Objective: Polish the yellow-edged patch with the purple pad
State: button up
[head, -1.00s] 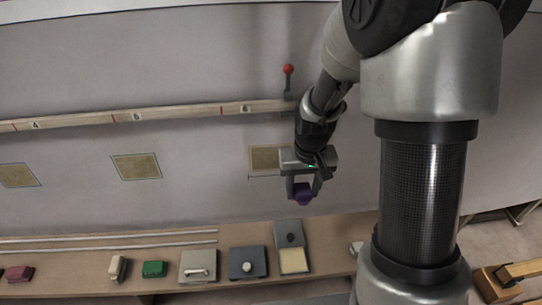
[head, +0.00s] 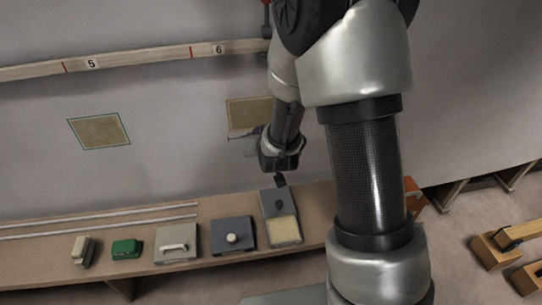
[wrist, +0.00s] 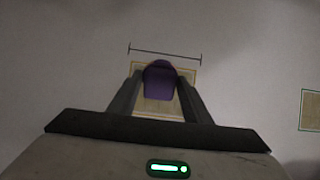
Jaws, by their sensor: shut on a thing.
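The yellow-edged patch (head: 247,112) is a tan rectangle on the grey hull wall, partly hidden by my arm in the head view. In the wrist view the patch (wrist: 160,109) lies behind my fingers, with a dark bracketed line above it. My gripper (wrist: 160,86) is shut on the purple pad (wrist: 160,77), which overlaps the patch's upper part in this view. I cannot tell whether the pad touches the wall.
A green-edged patch (head: 100,131) is further left on the wall. A numbered wooden strip (head: 140,60) runs above. The bench (head: 150,212) below holds a cream block (head: 83,250), a green block (head: 126,249), grey boxes (head: 176,243) and an open case (head: 284,231).

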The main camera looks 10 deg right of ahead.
jog(key=f+t+b, duration=0.1)
jog(key=b, duration=0.1)
jog(key=w+a+f+t+b, duration=0.1)
jog(key=t+b, duration=0.1)
jog(key=shift+f, duration=0.2)
jog(key=t+b, duration=0.1)
jog(key=b, duration=0.1)
jog(key=shift+a+t+b, duration=0.15)
jog(key=shift+t+b, duration=0.2)
jog(key=shift+t, duration=0.05)
jog(key=shift+s+a+r+t+b, duration=0.15)
jog(key=shift+r+t+b, duration=0.3)
jog(key=shift+b, duration=0.3)
jog(key=shift+s+a+r+t+b, duration=0.15)
jog(key=shift+s+r+t+b, duration=0.3)
jog(key=shift+r+t+b, duration=0.4)
jog(key=shift+w, duration=0.4)
jog(key=shift+w+f, duration=0.15)
jog(key=shift+w, duration=2.4)
jog(key=shift+o, duration=0.7)
jog(key=shift+c, duration=0.8)
